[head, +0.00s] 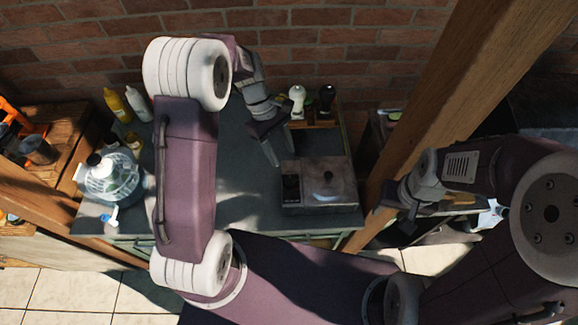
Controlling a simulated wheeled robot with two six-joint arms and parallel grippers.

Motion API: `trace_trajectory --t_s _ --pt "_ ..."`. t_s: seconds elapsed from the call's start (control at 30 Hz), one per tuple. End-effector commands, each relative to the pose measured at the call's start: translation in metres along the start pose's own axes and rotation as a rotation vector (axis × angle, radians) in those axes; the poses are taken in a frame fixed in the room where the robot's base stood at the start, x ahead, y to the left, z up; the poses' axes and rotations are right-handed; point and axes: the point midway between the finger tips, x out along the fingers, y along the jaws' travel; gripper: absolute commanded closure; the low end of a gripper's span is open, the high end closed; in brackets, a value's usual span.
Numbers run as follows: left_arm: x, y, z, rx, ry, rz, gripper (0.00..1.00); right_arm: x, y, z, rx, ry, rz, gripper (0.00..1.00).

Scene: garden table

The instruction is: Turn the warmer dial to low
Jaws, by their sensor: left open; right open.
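The warmer (338,178) is a low, boxy grey unit near the front right of the grey table. Its top has a small rounded knob-like part, and a dark panel (291,188) lies along its left side. I cannot make out which part is the dial or its setting. My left gripper (276,146) is open and empty, pointing down behind and left of the warmer, apart from it in the picture. My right gripper (397,212) is open, off to the right of the table beside the wooden post, and partly hard to see against the dark background.
On the table (245,215) stand a clear drink dispenser (112,182), a yellow bottle (117,104) and a white bottle (139,104) at left. A wooden rack with a white-topped and a black-topped item (326,97) is behind the warmer. A wooden post (450,100) rises at right.

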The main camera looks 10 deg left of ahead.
Motion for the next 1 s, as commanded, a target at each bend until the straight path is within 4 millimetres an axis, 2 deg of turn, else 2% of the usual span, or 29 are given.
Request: trace_trajectory --t_s 0.03,0.17,0.27,0.5,0.7,1.0 --pt "0.0 -0.004 0.001 -0.01 -0.01 -0.014 0.51 -0.006 0.0 -0.001 0.0 -0.001 0.0 0.51" --pt "0.003 -0.004 -0.001 -0.009 -0.009 -0.012 0.51 -0.004 0.0 0.0 0.0 -0.001 0.0 0.51" --pt "0.012 -0.005 0.0 -0.008 -0.01 -0.015 0.51 -0.006 0.0 0.0 0.0 -0.001 0.0 0.51" --pt "0.061 -0.006 0.001 -0.009 -0.01 -0.017 0.51 -0.016 0.0 -0.001 0.0 -0.001 0.0 0.51" --pt "0.088 -0.006 0.0 -0.007 -0.006 -0.014 0.51 -0.019 0.0 -0.002 0.0 -0.001 0.0 0.51" --pt "0.093 -0.006 -0.001 -0.007 -0.005 -0.012 0.51 -0.019 0.0 -0.002 0.0 -0.001 0.0 0.51"
